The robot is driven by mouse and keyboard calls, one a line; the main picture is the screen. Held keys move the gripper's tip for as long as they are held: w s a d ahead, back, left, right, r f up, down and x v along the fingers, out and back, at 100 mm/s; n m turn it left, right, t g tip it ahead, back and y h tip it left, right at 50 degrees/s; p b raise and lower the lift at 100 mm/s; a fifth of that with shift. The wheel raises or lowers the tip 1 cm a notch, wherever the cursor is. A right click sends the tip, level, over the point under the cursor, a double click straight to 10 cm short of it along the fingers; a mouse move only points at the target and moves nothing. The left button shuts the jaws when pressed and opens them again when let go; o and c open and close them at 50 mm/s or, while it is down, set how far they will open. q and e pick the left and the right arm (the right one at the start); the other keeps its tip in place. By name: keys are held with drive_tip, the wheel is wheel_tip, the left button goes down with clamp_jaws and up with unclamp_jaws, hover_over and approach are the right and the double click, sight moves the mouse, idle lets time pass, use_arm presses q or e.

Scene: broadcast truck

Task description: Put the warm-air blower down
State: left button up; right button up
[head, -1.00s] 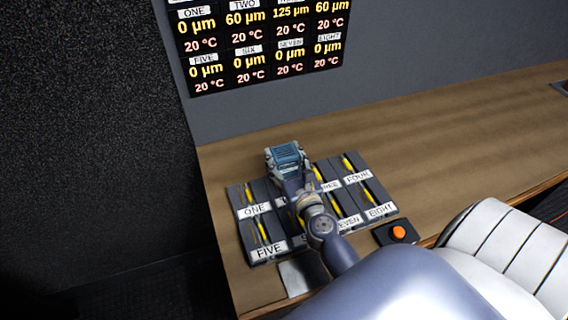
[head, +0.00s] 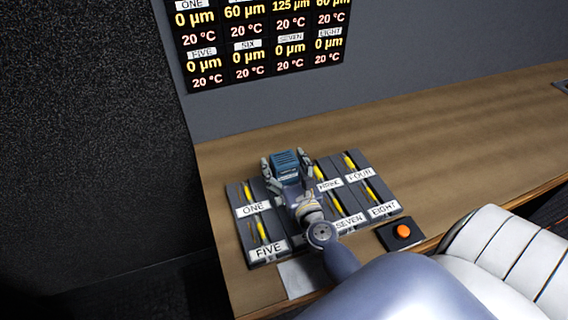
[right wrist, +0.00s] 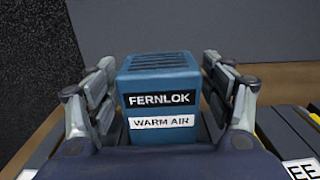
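The warm-air blower (head: 285,163) is a small blue box with a vented top, labelled FERNLOK and WARM AIR in the right wrist view (right wrist: 160,105). It appears upright at the back of the numbered panel (head: 250,224), in the column between ONE and THREE. Its underside is hidden, so its contact with the panel does not show. My right gripper (head: 286,167) is around it, with fingers spread on both sides. Narrow gaps show between the fingers and the blower's sides, also in the right wrist view. My left gripper is not in view.
Yellow-marked slots on the panel flank my right arm, which hides some labels. An orange button (head: 402,231) sits at the panel's right. A pale plate (head: 300,277) lies in front. The wooden desk (head: 460,130) is clear to the right. A wall display (head: 262,45) hangs behind.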

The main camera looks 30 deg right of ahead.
drive_tip(key=shift+r, duration=0.1)
drive_tip(key=shift+r, duration=0.2)
drive_tip(key=shift+s+a+f, duration=0.1)
drive_tip(key=shift+s+f, duration=0.1)
drive_tip(key=shift+s, duration=0.15)
drive_tip(key=b+v, duration=0.4)
drive_tip(key=v, duration=0.6)
drive_tip(key=shift+s+a+r+b, duration=0.2)
drive_tip(key=shift+s+b, duration=0.1)
drive_tip(key=shift+s, duration=0.3)
